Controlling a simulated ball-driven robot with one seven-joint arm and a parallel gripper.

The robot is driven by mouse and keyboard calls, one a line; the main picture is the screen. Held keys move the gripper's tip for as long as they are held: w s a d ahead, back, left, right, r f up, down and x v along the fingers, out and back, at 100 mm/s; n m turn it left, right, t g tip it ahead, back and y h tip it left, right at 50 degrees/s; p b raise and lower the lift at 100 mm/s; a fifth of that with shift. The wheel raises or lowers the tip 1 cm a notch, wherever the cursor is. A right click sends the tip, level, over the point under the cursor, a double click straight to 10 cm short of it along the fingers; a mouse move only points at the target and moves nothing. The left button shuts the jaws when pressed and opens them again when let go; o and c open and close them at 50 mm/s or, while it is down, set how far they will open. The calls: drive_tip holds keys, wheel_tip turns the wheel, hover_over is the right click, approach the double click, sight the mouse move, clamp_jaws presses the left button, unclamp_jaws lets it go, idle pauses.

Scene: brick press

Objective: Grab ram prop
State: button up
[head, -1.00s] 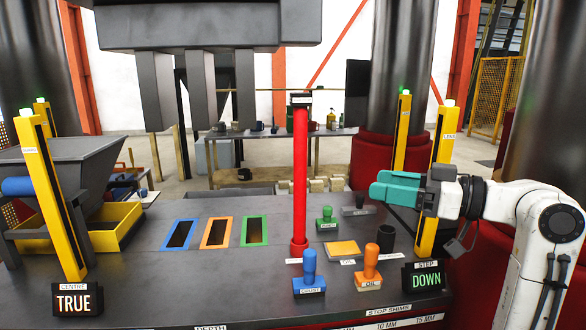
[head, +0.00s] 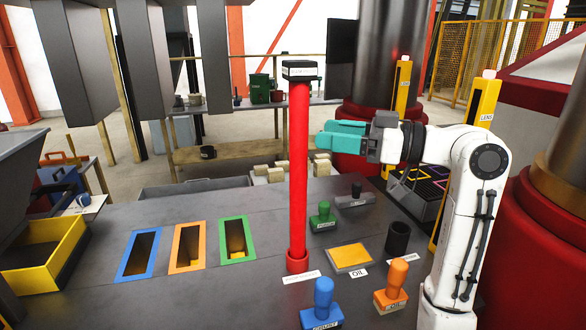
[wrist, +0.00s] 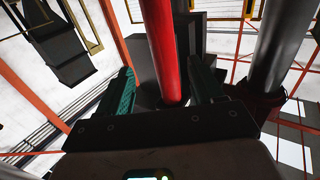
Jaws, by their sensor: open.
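The ram prop is a tall red post (head: 299,170) with a dark labelled cap. It stands upright in a red socket on the grey bench in the head view. My gripper (head: 322,142) has teal fingers and is just right of the prop's upper half, pointing at it. In the wrist view my gripper (wrist: 166,88) is open, with one finger on each side of the red prop (wrist: 160,45). A small gap shows between prop and fingertips in the head view. Contact is not visible.
Blue (head: 323,305), orange (head: 396,288) and green (head: 323,217) stamps, a yellow oil pad (head: 349,257) and a dark cup (head: 398,238) sit right of the prop. Framed slots (head: 188,248) lie left. Dark press blocks (head: 206,60) hang at upper left. Yellow posts (head: 478,102) stand right.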

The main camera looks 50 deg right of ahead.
sight(290, 133)
drive_tip(key=shift+a+f+x, duration=0.1)
drive_tip(key=shift+x, duration=2.05)
drive_tip(key=shift+a+f+x, duration=0.1)
drive_tip(key=shift+f+x, duration=0.05)
drive_tip(key=shift+x, duration=2)
drive_tip(key=shift+s, duration=0.1)
clamp_jaws()
